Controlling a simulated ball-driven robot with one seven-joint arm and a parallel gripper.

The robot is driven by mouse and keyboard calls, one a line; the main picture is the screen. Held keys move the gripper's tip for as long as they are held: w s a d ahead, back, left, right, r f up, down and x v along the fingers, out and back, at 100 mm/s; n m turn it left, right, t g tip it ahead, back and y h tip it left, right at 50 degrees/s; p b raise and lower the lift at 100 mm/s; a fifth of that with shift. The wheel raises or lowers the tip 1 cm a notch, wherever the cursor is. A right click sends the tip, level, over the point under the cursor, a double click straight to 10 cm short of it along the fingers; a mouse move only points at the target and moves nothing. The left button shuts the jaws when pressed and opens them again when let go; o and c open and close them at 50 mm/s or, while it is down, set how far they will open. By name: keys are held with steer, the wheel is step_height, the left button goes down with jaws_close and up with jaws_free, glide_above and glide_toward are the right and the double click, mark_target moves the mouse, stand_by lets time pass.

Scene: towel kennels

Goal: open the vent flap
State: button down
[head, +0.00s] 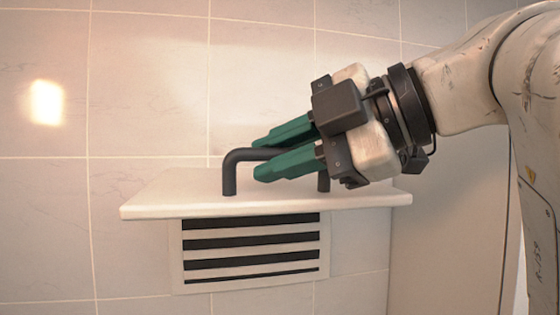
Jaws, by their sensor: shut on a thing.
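The vent flap (175,196) is a white panel that stands out from the tiled wall, close to level, above the vent grille (250,256). The grille is a pale frame with dark slots, in plain view below the flap. A dark bar handle (230,170) rises from the flap's upper face. My gripper (262,158), with green fingers, comes in from the right and is shut on the handle's crossbar, one finger on each side of it. The handle's right part is mostly hidden behind the fingers.
The wall (150,80) is pale tile with a bright light reflection at the left. A plain pale panel (445,235) stands to the right of the vent, under my arm. The space to the left of the flap looks clear.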

steer(key=shift+w+r, duration=0.1)
stand_by(0.3)
steer(key=c, duration=1.1)
jaws_free()
steer(key=shift+c, duration=0.2)
steer(key=b+v, duration=0.3)
steer(key=v, duration=0.7)
steer(key=shift+d, duration=0.35)
steer(key=shift+r, duration=0.1)
